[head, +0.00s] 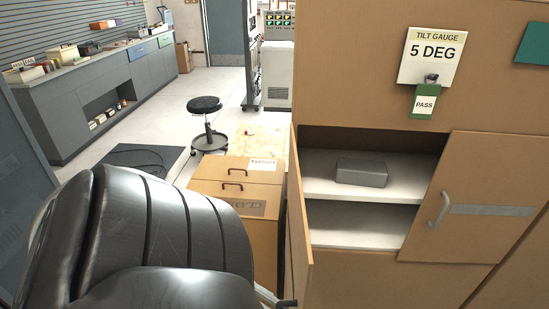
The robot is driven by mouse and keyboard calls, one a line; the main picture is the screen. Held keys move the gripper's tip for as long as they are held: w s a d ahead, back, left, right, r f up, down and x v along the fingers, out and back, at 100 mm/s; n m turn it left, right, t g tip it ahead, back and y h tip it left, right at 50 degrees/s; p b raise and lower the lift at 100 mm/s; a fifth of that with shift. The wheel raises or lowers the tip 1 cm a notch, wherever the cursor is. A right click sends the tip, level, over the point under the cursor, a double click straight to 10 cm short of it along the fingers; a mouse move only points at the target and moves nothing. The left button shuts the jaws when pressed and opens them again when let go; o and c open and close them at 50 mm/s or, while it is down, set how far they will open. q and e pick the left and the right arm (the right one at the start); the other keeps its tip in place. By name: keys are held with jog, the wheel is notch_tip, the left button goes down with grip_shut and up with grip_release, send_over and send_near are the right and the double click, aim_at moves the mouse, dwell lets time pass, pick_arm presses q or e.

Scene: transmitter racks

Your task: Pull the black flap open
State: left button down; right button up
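I cannot pick out a black flap for certain in the head view. The largest black thing is a padded, glossy, ribbed chair-like form (165,235) in the near left, cut off by the bottom edge. Right of it stands a brown cabinet (370,80) with an open compartment. Its left door (299,235) stands open, seen nearly edge-on. Its right door (485,205), with a pale handle, is swung aside to the right. A dark grey box (361,172) lies on the upper shelf (318,180). Neither of my grippers shows.
A black stool (206,120) and dark floor mat (145,160) lie beyond. A grey workbench (90,95) lines the left wall. Open floor (180,90) shows in the middle distance.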

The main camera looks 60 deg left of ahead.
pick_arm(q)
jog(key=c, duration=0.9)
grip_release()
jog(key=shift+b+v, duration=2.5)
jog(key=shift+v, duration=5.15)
